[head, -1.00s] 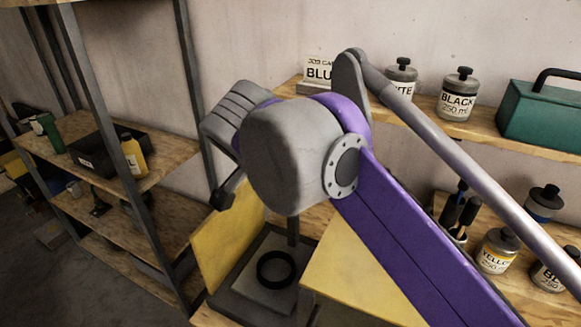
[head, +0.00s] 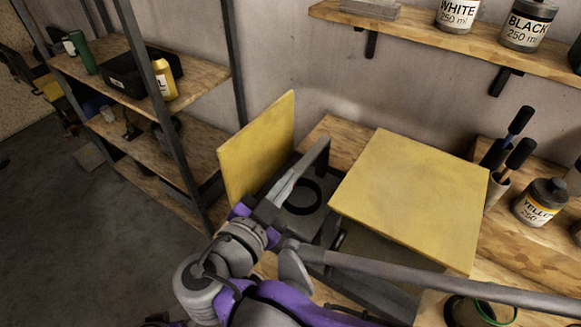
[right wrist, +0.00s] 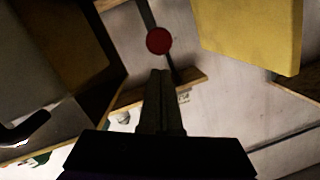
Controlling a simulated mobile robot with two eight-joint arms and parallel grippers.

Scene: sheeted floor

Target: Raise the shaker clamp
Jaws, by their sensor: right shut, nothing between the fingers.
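The paint shaker stands on the wooden bench in the head view, with a dark base and platform (head: 318,222) and a black ring on it. Yellow panels (head: 256,148) flank it on the left and right. A dark bar (head: 313,156) rises over the platform; I cannot tell if it belongs to the clamp. My right gripper (head: 292,176) is shut and empty just left of the ring. The right wrist view shows its closed fingers (right wrist: 160,74) pointing toward a red disc (right wrist: 159,40) on a dark post, contact unclear. My left gripper is out of view.
A yellow-topped panel (head: 415,190) stands right of the platform. White (head: 459,14) and black (head: 527,26) paint jars sit on the wall shelf. A yellow jar (head: 540,204) and dark-handled tools (head: 508,150) are at right. A shelf rack (head: 120,85) stands left.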

